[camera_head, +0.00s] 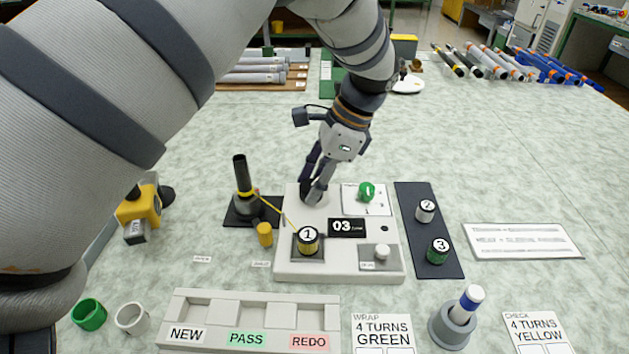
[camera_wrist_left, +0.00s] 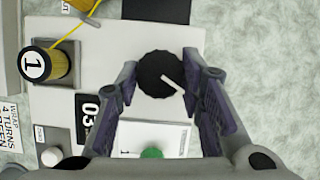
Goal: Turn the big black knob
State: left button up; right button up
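The big black knob (camera_wrist_left: 159,75), with a white pointer line, stands on the pale machine base (camera_head: 290,265). In the head view it is mostly hidden behind my left gripper (camera_head: 313,185). In the left wrist view the fingers of my left gripper (camera_wrist_left: 160,78) are on opposite sides of the knob and appear to touch its rim. The white line on the knob points toward the lower right in that view. My right gripper is not in view.
On the base are a spool marked 1 (camera_head: 307,240), a display reading 03 (camera_head: 346,228), a green knob (camera_head: 366,192) and a white button (camera_head: 381,253). A black rod (camera_head: 240,175) stands upright to the left. Spools 2 (camera_head: 426,211) and 3 (camera_head: 438,251) stand on a dark mat (camera_head: 409,205).

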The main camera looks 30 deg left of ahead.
pick_arm(q)
jog(key=shift+c, duration=1.1)
jog(key=n+g, duration=0.1)
jog(key=n, duration=0.2)
jog(key=shift+a+f+h, duration=0.1)
jog(key=shift+h, duration=0.3)
jog(key=shift+n, duration=0.6)
jog(key=o, duration=1.2)
jog(key=shift+c, duration=0.2)
